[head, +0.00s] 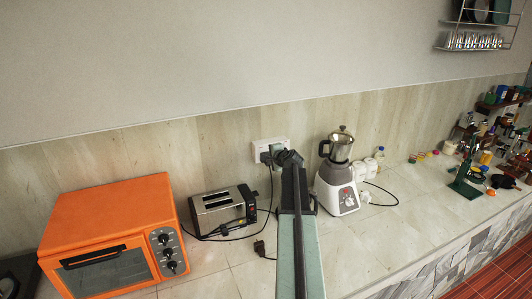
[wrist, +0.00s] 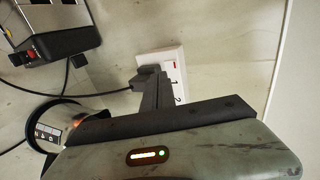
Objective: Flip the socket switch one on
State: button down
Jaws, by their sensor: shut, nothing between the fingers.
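The white wall socket (head: 260,147) is on the stone backsplash, between the toaster and the blender. A dark plug (head: 267,156) with a black cable shows at its lower left part. My gripper (head: 291,158) is shut and empty, with its tip in front of the right part of the socket in the head view. In the wrist view the socket (wrist: 174,57) shows a small red mark and printed numbers, and my shut gripper (wrist: 152,85) covers part of its face. I cannot tell whether the tip touches it. The switches are too small or hidden to read.
An orange oven (head: 110,225) and a toaster (head: 222,208) stand left. A blender (head: 338,178) stands close to the right of my arm. A loose black plug (head: 259,248) lies on the counter. Jars and bottles stand farther right; the counter's front middle is clear.

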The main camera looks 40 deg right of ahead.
jog(key=f+p+v, duration=0.1)
jog(key=v, duration=0.7)
jog(key=shift+s+a+f, duration=0.2)
jog(key=shift+s+f, duration=0.1)
jog(key=shift+s, duration=0.25)
